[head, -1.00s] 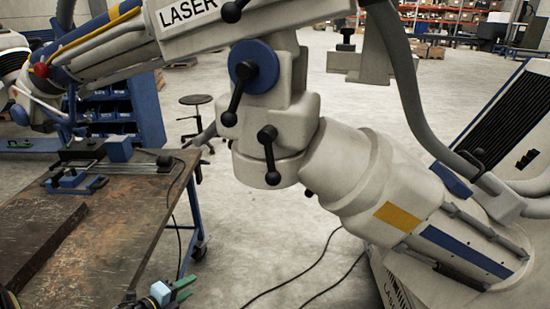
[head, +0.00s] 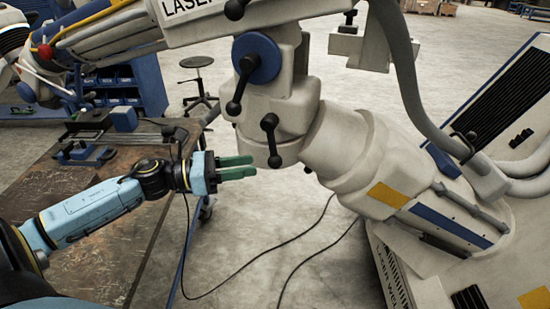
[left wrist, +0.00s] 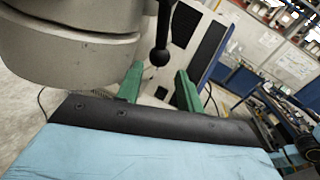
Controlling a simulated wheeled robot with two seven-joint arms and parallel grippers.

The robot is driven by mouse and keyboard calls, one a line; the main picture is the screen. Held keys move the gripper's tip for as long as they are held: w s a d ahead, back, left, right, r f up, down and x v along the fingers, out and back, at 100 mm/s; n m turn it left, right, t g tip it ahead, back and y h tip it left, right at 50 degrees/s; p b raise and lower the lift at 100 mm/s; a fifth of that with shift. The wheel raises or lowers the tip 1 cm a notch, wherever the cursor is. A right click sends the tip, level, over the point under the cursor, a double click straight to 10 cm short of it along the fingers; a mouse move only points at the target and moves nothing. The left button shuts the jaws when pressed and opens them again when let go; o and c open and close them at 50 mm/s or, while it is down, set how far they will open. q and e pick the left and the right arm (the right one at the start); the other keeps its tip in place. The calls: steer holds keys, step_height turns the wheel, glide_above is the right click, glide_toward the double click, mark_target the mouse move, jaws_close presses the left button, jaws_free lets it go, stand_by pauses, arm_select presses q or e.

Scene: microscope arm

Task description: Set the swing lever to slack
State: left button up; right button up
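Several black ball-ended levers are on the cream microscope arm (head: 290,110). One lever (head: 270,140) hangs on the front of the lower joint. Another lever (head: 240,85) angles down from the blue round hub (head: 257,58). No label shows which is the swing lever. My left gripper (head: 250,167) is open and empty, with green fingers just below and left of the lower joint. In the left wrist view a lever's black ball (left wrist: 159,56) appears between the spread fingers (left wrist: 158,88), beyond or above them; contact is not visible. My right gripper is not in view.
A worn brown workbench (head: 110,235) with small fixtures stands at the left. A thick grey hose (head: 398,75) curves down to the machine cabinet at the right. Black cables (head: 265,245) lie on the open floor below the arm.

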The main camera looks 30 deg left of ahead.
mark_target(275, 162)
arm_select(q)
steer(key=p+x, duration=0.1)
steer(key=x, duration=0.6)
steer(key=shift+w+d+p, duration=0.15)
steer(key=shift+w+p, duration=0.05)
steer(key=shift+p, duration=0.2)
jaws_close()
